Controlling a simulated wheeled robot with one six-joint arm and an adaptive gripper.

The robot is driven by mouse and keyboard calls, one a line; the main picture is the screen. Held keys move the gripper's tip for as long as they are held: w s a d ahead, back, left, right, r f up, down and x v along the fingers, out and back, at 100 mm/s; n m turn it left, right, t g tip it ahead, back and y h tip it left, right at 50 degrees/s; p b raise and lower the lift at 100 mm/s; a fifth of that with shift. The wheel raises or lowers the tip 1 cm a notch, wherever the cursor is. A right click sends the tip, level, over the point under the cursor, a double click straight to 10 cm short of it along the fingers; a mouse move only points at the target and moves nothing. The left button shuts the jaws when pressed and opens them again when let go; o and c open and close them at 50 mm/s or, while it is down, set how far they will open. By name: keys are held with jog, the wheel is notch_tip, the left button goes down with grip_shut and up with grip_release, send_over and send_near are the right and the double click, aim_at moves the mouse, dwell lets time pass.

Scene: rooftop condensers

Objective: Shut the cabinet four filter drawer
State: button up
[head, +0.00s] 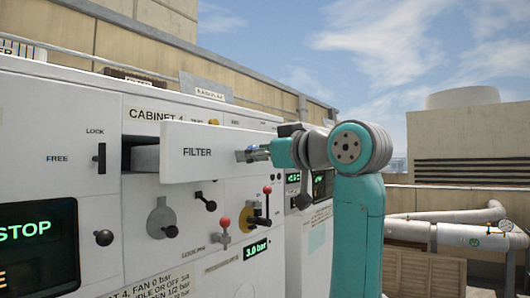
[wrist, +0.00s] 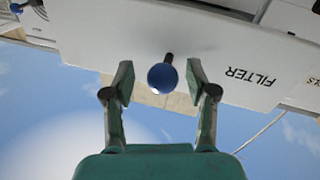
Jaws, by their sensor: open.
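The filter drawer (head: 200,152) of cabinet 4 (head: 65,120) stands pulled out, with a dark gap behind its white front panel at the left. Its front also shows in the wrist view (wrist: 215,55), upside down with the word FILTER. A blue round knob (wrist: 162,77) sticks out from the drawer front. My gripper (wrist: 161,85) is open, with one finger on each side of the knob and visible space between knob and fingers. In the head view my gripper (head: 258,153) is at the right end of the drawer front and hides most of the knob.
Below the drawer are a grey rotary handle (head: 162,218), a black knob (head: 205,201) and red-tipped levers (head: 267,191). A FREE/LOCK slider (head: 102,158) sits left of the drawer. White pipes (head: 450,229) run at the right.

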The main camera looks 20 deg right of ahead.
jog(key=shift+w+a, duration=0.15)
jog(key=shift+w, duration=0.15)
grip_shut()
jog(key=a+x, duration=0.1)
jog(key=x, duration=0.5)
jog(key=s+a+x, duration=0.1)
jog(key=x, duration=0.5)
jog(key=a+x, duration=0.1)
jog(key=x, duration=0.5)
jog(key=shift+a+r, duration=0.1)
jog(key=shift+a, duration=0.15)
jog(key=shift+c, duration=1.8)
grip_release()
jog(key=shift+w, duration=0.1)
jog(key=o, duration=0.4)
jog(key=shift+w, duration=0.1)
jog(key=shift+c, duration=0.2)
jog(key=shift+a, duration=0.1)
